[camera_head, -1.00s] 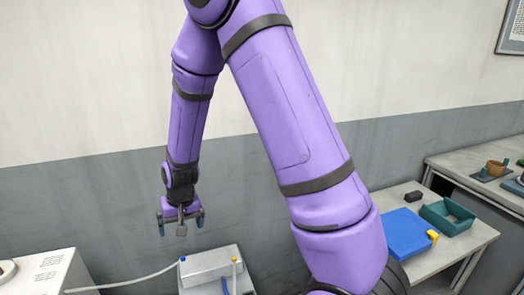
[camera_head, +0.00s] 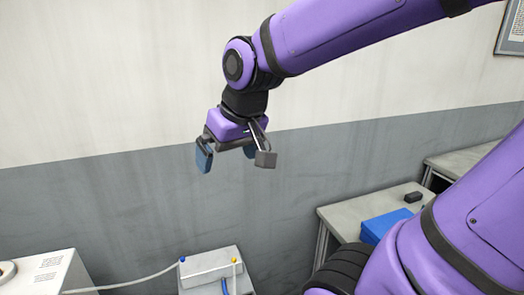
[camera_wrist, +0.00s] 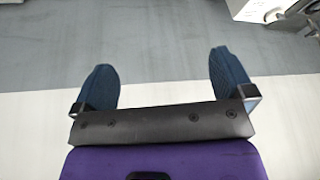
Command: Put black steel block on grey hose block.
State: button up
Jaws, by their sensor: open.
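The black steel block (camera_head: 413,197) is a small dark block lying on the back part of the right-hand table in the head view. The grey hose block (camera_head: 206,270) is a light grey box at the bottom middle, with blue and yellow fittings and hoses on it. My gripper (camera_head: 228,157) hangs in the air in front of the wall, above the hose block in the picture and well left of the black block. Its two blue fingers are wide apart and empty, as the wrist view (camera_wrist: 165,75) also shows. The black block is not seen in the wrist view.
A blue box (camera_head: 382,224) lies on the right-hand table (camera_head: 345,218), partly hidden by my arm. A white cabinet (camera_head: 45,275) stands at the lower left, with a pale hose (camera_head: 120,284) running from it to the hose block. Another table (camera_head: 465,160) stands farther right.

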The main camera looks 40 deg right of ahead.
jog(key=s+d+r, duration=0.1)
jog(key=s+r, duration=0.1)
jog(key=s, duration=0.5)
jog(key=shift+s+d+r+t+h, duration=0.2)
jog(key=shift+s+r+t+h, duration=0.1)
jog(key=shift+s, duration=0.1)
jog(key=shift+w, duration=0.15)
dwell(0.8)
